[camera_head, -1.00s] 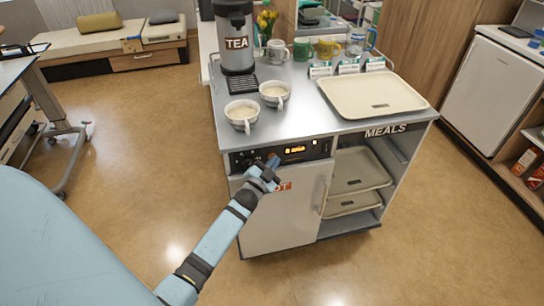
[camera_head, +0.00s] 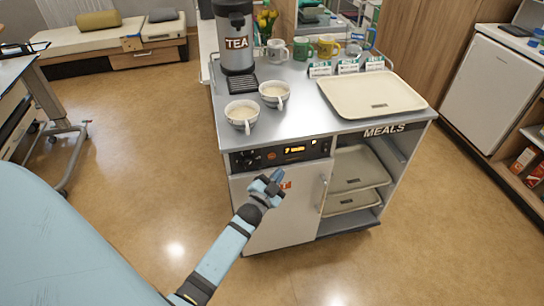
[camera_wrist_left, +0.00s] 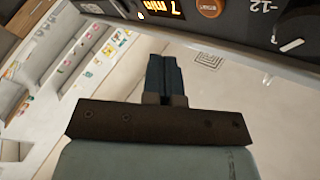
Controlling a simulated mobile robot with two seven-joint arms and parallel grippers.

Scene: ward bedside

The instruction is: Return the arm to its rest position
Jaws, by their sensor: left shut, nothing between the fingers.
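My left gripper (camera_head: 275,178) is shut and empty in front of the meals trolley's white door (camera_head: 290,215), a little below the control panel (camera_head: 280,153). In the left wrist view its fingers (camera_wrist_left: 165,75) are together with nothing between them. The lit display (camera_wrist_left: 160,8) and an orange-ringed button (camera_wrist_left: 209,7) show beyond the fingertips, and the display reads "7 min". The fingers look apart from the panel. My left arm (camera_head: 225,250) reaches in from the lower part of the head view. My right gripper is not in view.
The trolley top (camera_head: 300,112) holds two white cups (camera_head: 241,113), a tea urn (camera_head: 236,38), several mugs and an empty cream tray (camera_head: 372,95). Trays sit on its open shelves (camera_head: 345,203). A wheeled table (camera_head: 45,110) stands at left. Floor (camera_head: 130,150) between them is clear.

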